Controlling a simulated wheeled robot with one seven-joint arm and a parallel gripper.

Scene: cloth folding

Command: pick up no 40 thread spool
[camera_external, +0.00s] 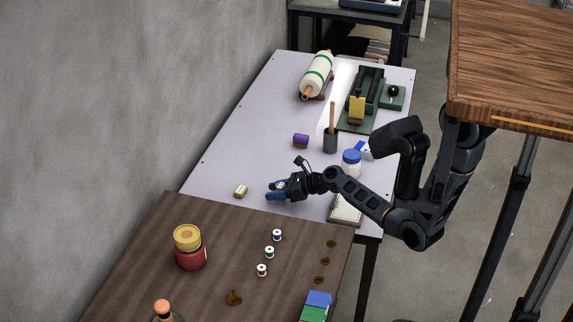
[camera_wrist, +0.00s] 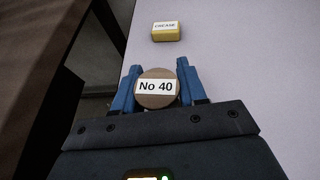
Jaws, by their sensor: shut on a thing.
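The No 40 thread spool (camera_wrist: 158,97) shows in the wrist view as a round brown end with a white "No 40" label. It sits between the blue fingers of my gripper (camera_wrist: 159,88), which is shut on it. In the external view my gripper (camera_external: 277,190) is over the near part of the pale table, and the spool is a small light spot between the fingers, mostly hidden. I cannot tell whether the spool is clear of the table surface.
A small yellow block labelled "CREASE" (camera_wrist: 166,32) lies ahead of my gripper. A brown table (camera_external: 215,225) in front holds a red jar (camera_external: 190,250) and small spools (camera_external: 269,252). A purple item (camera_external: 300,140), a dark cup (camera_external: 330,143) and a blue-lidded jar (camera_external: 351,160) stand farther back.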

